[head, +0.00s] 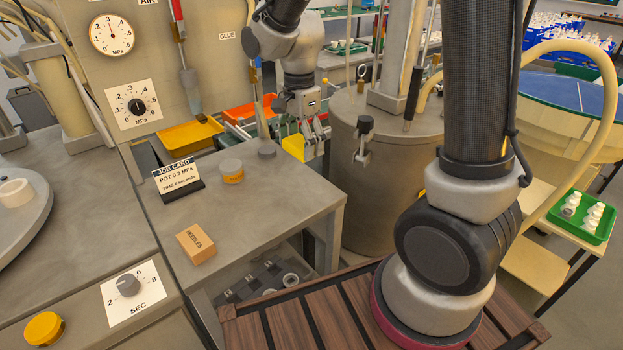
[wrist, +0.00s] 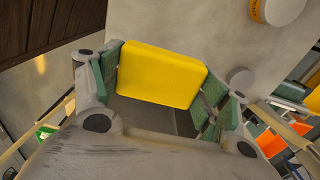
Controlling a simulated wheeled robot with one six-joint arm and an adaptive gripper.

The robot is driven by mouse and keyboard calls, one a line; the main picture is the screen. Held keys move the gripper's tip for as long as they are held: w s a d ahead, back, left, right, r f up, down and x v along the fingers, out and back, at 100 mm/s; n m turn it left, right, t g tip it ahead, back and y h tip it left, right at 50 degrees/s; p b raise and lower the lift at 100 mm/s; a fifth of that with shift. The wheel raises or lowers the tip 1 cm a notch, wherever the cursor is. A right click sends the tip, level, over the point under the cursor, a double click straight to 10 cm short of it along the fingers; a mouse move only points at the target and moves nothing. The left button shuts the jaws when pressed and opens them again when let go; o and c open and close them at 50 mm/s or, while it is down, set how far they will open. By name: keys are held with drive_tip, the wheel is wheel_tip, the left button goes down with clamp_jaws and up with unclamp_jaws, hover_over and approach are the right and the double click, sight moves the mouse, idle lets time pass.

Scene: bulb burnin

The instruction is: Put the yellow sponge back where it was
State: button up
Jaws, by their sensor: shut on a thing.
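The yellow sponge (head: 294,147) is between the fingers of my gripper (head: 308,138), near the far right end of the grey bench top (head: 290,199). In the wrist view the sponge (wrist: 162,76) lies across the gap between both green-padded fingers (wrist: 160,92), which are shut on it. The bench top shows beyond the sponge there. I cannot tell exactly how high the sponge is above the bench top.
A grey puck (head: 267,152) and a grey-and-orange round tin (head: 232,171) stand left of the sponge. A job card (head: 178,180) and a needles box (head: 196,244) are further left. Yellow (head: 190,135) and orange (head: 240,112) bins lie behind. A large grey pot (head: 385,165) stands right.

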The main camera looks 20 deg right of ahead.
sight(301, 185)
wheel_tip(301, 185, down, 10)
drive_tip(key=shift+r, duration=0.1)
idle(0.4)
drive_tip(key=o, duration=1)
drive_tip(key=shift+f, duration=0.2)
drive_tip(key=shift+a+r, duration=0.1)
drive_tip(key=shift+r, duration=0.05)
wheel_tip(301, 185, up, 12)
drive_tip(key=shift+r, duration=0.1)
drive_tip(key=s+d+r+n+t, duration=0.2)
drive_tip(key=s+d+r+n, duration=0.3)
drive_tip(key=s+d+n, duration=0.2)
drive_tip(key=s+d+r+n+t, duration=0.2)
drive_tip(key=s+d+r+n, duration=0.4)
drive_tip(key=s, duration=0.6)
drive_tip(key=shift+d+r+n, duration=0.3)
drive_tip(key=shift+d+n, duration=0.3)
drive_tip(key=shift+d, duration=0.4)
